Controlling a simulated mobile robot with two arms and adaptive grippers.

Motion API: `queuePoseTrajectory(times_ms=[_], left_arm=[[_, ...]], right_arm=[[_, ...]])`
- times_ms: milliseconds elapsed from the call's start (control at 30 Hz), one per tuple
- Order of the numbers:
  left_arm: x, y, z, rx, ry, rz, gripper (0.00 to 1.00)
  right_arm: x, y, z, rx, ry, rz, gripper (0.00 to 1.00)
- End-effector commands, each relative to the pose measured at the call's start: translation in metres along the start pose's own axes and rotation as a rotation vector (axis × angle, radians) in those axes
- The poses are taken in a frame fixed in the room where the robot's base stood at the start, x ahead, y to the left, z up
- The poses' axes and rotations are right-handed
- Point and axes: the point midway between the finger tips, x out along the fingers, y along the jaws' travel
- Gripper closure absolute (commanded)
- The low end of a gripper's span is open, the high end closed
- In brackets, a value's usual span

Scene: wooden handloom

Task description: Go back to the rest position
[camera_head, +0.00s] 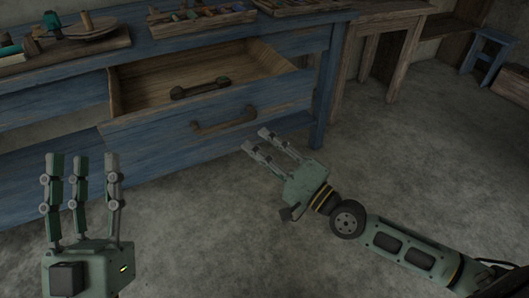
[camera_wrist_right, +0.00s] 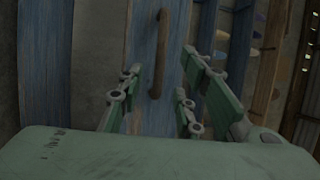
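My left gripper (camera_head: 82,160) is at the lower left of the head view, fingers pointing up, apart and empty. My right gripper (camera_head: 256,140) is in front of the blue drawer front (camera_head: 160,143), fingers spread, holding nothing. In the right wrist view, its open fingers (camera_wrist_right: 158,75) have the drawer's wooden handle (camera_wrist_right: 159,55) beyond and between them. The handle also shows in the head view (camera_head: 224,121), a little left of my right fingertips and apart from them. The drawer (camera_head: 140,88) is pulled open, and a dark handle-like object (camera_head: 200,88) lies in it.
A wooden table (camera_head: 375,25) and a blue stool (camera_head: 486,50) stand to the right. The grey floor (camera_head: 410,140) has free room.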

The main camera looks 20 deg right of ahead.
Motion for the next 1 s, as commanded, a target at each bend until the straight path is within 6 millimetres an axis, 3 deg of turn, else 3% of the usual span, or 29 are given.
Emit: queuePoseTrajectory(times_ms=[200,733,867,1000], left_arm=[[0.000,0.000,0.000,0.000,0.000,0.000,0.60],[0.000,0.000,0.000,0.000,0.000,0.000,0.60],[0.000,0.000,0.000,0.000,0.000,0.000,0.60],[0.000,0.000,0.000,0.000,0.000,0.000,0.60]], right_arm=[[-0.011,-0.001,0.000,0.000,-0.002,-0.001,0.68],[-0.011,-0.003,0.005,-0.017,-0.002,-0.013,0.68],[-0.010,-0.022,0.027,-0.149,0.002,-0.085,0.68],[-0.015,-0.064,0.059,-0.445,0.072,-0.215,0.68]])
